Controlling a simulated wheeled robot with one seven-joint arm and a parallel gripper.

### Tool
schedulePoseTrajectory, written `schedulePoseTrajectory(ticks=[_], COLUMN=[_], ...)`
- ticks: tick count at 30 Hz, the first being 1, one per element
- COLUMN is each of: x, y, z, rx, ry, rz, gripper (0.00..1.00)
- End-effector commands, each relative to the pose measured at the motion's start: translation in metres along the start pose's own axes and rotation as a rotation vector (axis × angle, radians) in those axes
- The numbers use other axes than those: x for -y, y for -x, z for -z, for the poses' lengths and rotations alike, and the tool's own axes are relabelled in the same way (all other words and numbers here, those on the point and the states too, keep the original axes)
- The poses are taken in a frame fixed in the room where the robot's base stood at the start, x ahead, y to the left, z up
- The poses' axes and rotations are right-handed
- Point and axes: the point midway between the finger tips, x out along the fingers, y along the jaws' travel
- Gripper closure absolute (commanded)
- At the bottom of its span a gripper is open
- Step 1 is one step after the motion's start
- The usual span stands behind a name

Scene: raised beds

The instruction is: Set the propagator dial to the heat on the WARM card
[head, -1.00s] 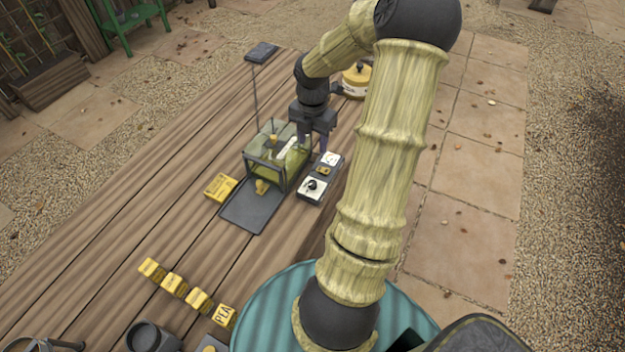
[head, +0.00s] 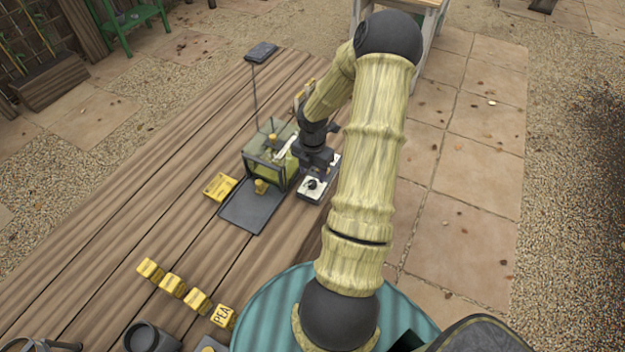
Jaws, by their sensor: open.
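The propagator (head: 268,160) is a small clear-walled box with a dark frame and a yellow knob on its lid. Beside it on the right is a dark control panel (head: 305,200) with a black dial (head: 311,184) on a white plate. The dial's setting is too small to read. My gripper (head: 316,172) is over the panel, close above or behind the dial; I cannot tell whether it touches. It hides the panel's far part. A yellow card (head: 220,187) lies left of the propagator; its print is not legible here.
A dark tray (head: 250,208) lies in front of the propagator. Several yellow blocks (head: 172,285), one marked PEA, stand in a row nearer me. A dark pot (head: 150,338) is at the bottom. A thin post (head: 255,95) rises behind the propagator.

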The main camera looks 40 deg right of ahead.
Motion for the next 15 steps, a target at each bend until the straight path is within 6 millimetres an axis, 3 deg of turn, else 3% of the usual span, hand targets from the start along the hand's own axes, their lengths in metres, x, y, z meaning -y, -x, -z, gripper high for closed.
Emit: schedulePoseTrajectory(ticks=[6, 15], x=[0.000, 0.000], y=[-0.034, -0.042], z=[0.001, 0.000], rx=[-0.001, 0.001], ry=[0.002, 0.001], rz=[0.001, -0.001], gripper=[0.52, 0.52])
